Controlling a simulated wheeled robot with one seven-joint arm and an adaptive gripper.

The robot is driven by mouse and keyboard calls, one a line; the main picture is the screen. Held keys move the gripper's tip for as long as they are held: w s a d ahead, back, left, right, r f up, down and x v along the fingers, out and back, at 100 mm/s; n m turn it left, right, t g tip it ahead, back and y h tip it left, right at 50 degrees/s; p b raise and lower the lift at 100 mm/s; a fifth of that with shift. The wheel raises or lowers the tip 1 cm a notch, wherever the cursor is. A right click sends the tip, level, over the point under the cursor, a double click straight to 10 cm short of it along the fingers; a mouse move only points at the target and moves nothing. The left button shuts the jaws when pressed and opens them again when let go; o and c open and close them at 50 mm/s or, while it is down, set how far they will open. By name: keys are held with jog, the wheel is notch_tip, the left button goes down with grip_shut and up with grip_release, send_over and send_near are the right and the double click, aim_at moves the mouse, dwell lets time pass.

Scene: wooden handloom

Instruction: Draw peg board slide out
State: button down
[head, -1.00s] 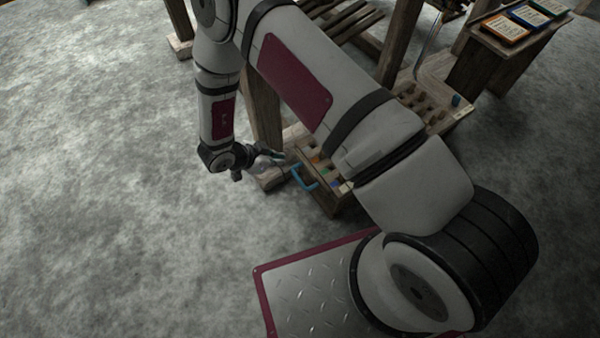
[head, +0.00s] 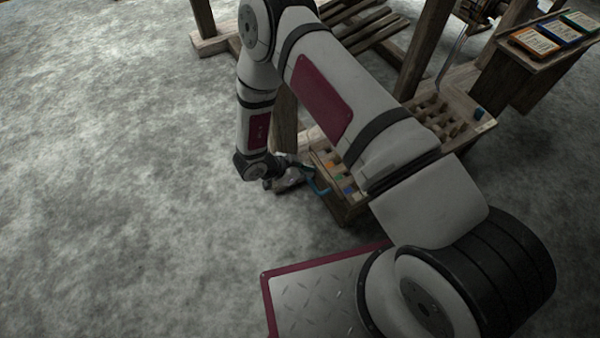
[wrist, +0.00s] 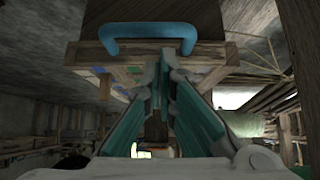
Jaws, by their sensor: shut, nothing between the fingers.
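The peg board slide (head: 349,205) is a wooden, drawer-like box with small coloured pieces on top, beside the loom's post. Its blue U-shaped handle (head: 318,187) is on the near left end. In the wrist view, the blue handle (wrist: 150,31) spans a wooden face at the top of the picture. My gripper (wrist: 160,62) has its teal fingers together, with nothing between them. The fingertips lie just below the handle in that picture and are not around it. In the head view, my gripper (head: 306,169) is close beside the handle; whether they touch is unclear.
A wooden peg rack (head: 437,117) with a blue peg (head: 479,113) lies behind my arm. A side shelf (head: 530,67) with several coloured cards stands at upper right. The loom's posts (head: 424,48) rise behind. The grey floor (head: 130,210) at left is clear.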

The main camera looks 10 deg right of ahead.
jog(key=shift+b+x, duration=0.6)
jog(key=shift+x, duration=1.55)
jog(key=shift+a, duration=0.2)
jog(key=s+a, duration=0.1)
jog(key=a, duration=0.5)
jog(key=shift+p, duration=0.3)
jog(key=shift+a, duration=0.2)
